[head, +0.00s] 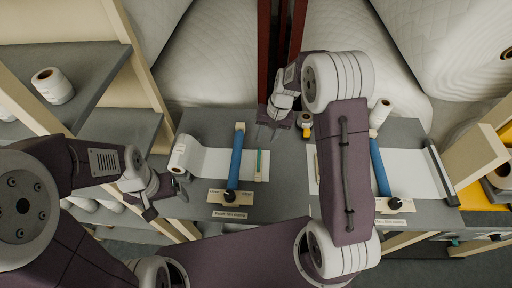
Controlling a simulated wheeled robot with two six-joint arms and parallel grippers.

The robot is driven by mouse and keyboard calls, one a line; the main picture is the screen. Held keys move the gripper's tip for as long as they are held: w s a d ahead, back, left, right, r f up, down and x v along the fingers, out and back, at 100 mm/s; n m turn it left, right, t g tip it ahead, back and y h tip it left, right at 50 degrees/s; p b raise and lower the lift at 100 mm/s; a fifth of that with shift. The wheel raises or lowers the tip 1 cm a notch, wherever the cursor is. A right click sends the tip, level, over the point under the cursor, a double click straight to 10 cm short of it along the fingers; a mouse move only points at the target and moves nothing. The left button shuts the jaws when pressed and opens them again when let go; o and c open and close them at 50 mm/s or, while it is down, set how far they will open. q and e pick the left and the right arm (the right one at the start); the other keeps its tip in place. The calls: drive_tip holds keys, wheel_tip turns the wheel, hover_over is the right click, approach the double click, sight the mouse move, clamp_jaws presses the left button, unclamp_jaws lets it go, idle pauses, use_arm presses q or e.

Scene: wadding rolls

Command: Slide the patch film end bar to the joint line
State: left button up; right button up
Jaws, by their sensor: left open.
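A white film sheet (212,164) runs right from a roll (182,154) on the left half of the grey table. A narrow pale bar with a green strip (259,165) lies across its right end; I cannot tell whether it is the end bar or marks the joint line. A blue bar (236,156) crosses the sheet. My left gripper (177,193) is open and empty, just left of the sheet near the table's front left edge. My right gripper (271,132) appears open and empty, beyond the green-striped bar near the table's back.
A second station on the right has a white sheet (412,173), a blue bar (380,167) and a dark bar (439,174). My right arm covers its left part. A yellow-black item (306,125) and a small white roll (381,112) stand at the back. Shelves (75,80) flank the left.

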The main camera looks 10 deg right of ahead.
sight(259, 154)
drive_tip(key=p+x, duration=0.2)
drive_tip(key=x, duration=0.7)
drive_tip(key=shift+s+a+f, duration=0.1)
drive_tip(key=shift+s, duration=0.05)
drive_tip(key=shift+a+f, duration=0.15)
drive_tip(key=shift+f, duration=0.05)
drive_tip(key=c, duration=0.3)
use_arm(q)
drive_tip(key=shift+w+a+r, duration=0.1)
drive_tip(key=shift+a+r, duration=0.05)
drive_tip(key=shift+r, duration=0.4)
drive_tip(key=shift+w+a+r, duration=0.1)
drive_tip(key=shift+a+r, duration=0.05)
drive_tip(key=shift+r, duration=0.4)
use_arm(e)
clamp_jaws()
